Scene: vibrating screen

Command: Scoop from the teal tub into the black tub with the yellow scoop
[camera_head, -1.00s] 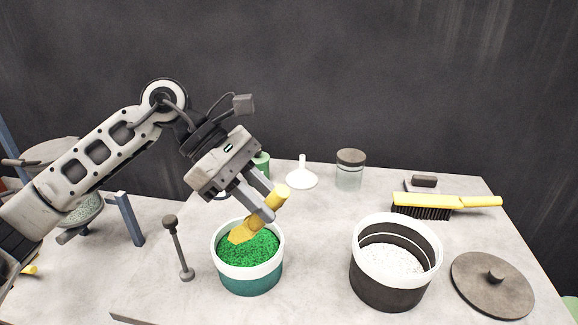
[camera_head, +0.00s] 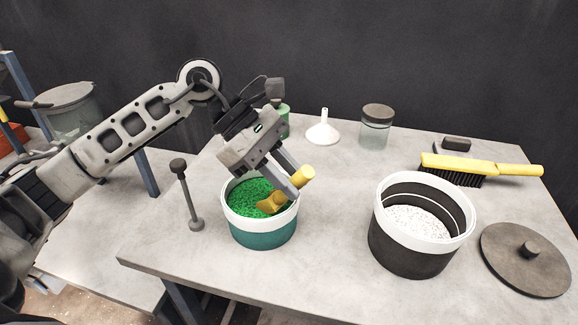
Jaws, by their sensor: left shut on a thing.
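The teal tub (camera_head: 262,236) has a white rim and holds green granules. It stands near the front of the table. My left gripper (camera_head: 290,188) is above the right side of this tub, shut on the yellow scoop (camera_head: 304,178). The scoop is tilted, its handle end up to the right and its bowl down at the green granules inside the rim. How deep the bowl sits is hard to tell. The black tub (camera_head: 408,250), with a white rim and white granules inside, stands to the right, apart from the scoop. My right gripper is not in view.
A dark round lid (camera_head: 512,268) lies right of the black tub. A yellow brush (camera_head: 480,166), a glass jar (camera_head: 375,128) and a white funnel (camera_head: 323,130) are behind. A dark upright tool (camera_head: 186,195) stands left of the teal tub. Bare table lies between the tubs.

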